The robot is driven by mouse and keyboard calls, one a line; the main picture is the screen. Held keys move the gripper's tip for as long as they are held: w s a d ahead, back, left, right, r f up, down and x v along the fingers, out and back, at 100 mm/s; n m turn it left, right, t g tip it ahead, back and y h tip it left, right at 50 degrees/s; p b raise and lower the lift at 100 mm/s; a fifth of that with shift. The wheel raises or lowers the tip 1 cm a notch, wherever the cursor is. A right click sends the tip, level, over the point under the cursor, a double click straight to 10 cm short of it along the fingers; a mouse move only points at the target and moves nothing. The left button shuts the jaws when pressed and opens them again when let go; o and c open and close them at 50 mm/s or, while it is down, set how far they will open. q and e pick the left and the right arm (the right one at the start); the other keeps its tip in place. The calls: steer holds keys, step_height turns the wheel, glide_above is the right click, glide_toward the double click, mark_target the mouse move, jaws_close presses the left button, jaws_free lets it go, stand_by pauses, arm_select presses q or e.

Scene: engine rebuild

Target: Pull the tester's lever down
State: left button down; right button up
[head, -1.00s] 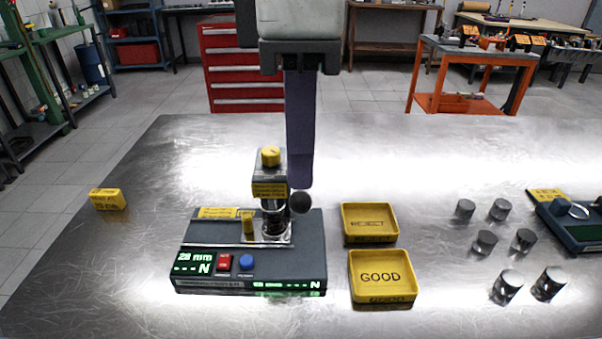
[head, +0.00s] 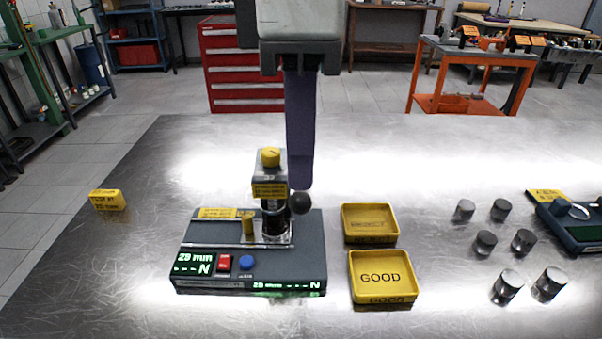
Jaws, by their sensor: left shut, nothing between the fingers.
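The tester (head: 305,265) is a dark box on the metal table with a column, a yellow cap (head: 270,157) and a lit green display (head: 193,262). My right gripper is not in view.
Yellow trays stand right of the tester: a GOOD tray (head: 380,298) in front and another tray (head: 369,238) behind. Several metal cylinders (head: 486,243) stand further right. A yellow block (head: 107,199) lies at the left. The table's front left is clear.

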mark_target(301, 198)
arm_select(q)
steer(key=shift+f, duration=0.2)
stand_by(0.4)
steer(key=shift+f+b, duration=0.9)
steer(key=shift+f, duration=0.45)
steer(key=shift+s+f+b, duration=0.2)
steer(key=shift+f+b, duration=0.4)
steer(key=shift+f, duration=0.3)
steer(key=shift+s+f+b, duration=0.15)
steer(key=shift+f+b, duration=0.4)
steer(key=shift+f, duration=0.15)
steer(key=shift+f, duration=0.25)
steer(key=shift+f+b, duration=0.55)
steer(key=shift+f, duration=0.15)
